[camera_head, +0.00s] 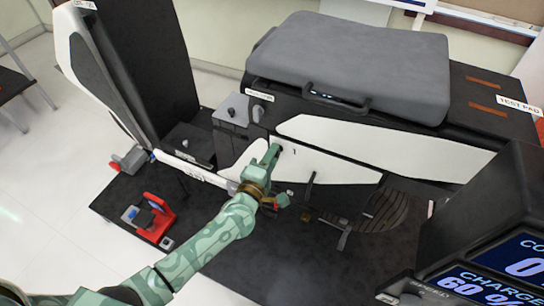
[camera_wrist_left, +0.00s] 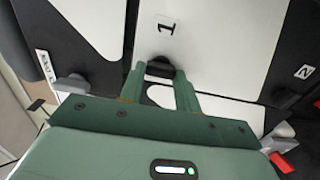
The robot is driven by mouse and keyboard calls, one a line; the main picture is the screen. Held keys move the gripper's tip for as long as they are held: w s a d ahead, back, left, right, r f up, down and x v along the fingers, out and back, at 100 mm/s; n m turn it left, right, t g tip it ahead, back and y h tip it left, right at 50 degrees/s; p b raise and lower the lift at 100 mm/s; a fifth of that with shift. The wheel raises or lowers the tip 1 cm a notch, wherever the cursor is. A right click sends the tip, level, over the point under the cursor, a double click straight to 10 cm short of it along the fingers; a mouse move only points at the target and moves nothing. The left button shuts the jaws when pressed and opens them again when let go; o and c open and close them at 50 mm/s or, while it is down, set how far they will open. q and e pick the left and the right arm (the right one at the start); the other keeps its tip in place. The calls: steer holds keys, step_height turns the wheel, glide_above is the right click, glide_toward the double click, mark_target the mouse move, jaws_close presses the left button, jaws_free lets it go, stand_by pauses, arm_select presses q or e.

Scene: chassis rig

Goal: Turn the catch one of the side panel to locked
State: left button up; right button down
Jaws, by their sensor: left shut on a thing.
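The white side panel (camera_head: 330,168) is mounted on the dark chassis rig and carries a printed "1". It fills the top middle of the left wrist view (camera_wrist_left: 205,35). Catch one (camera_wrist_left: 160,68) is a small dark knob just below the "1". My left gripper (camera_head: 274,151) reaches the panel beside the "1". In the left wrist view its fingers (camera_wrist_left: 160,75) are shut on catch one, one on each side. The fingers partly hide the catch, so I cannot tell whether it is locked. My right gripper is not in view.
A grey seat-like cushion (camera_head: 350,62) lies on top of the rig. A red fixture (camera_head: 155,217) stands on the dark base at left. A dark display console (camera_head: 490,240) is at lower right. A "2" label (camera_wrist_left: 303,72) is at right in the wrist view.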

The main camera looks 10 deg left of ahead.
arm_select(q)
steer(key=o, duration=1)
steer(key=s+a+p, duration=0.1)
steer(key=s, duration=0.4)
steer(key=s+a+p, duration=0.1)
steer(key=s, duration=0.4)
steer(key=s+a+p, duration=0.1)
steer(key=s, duration=0.5)
steer(key=shift+a, duration=0.1)
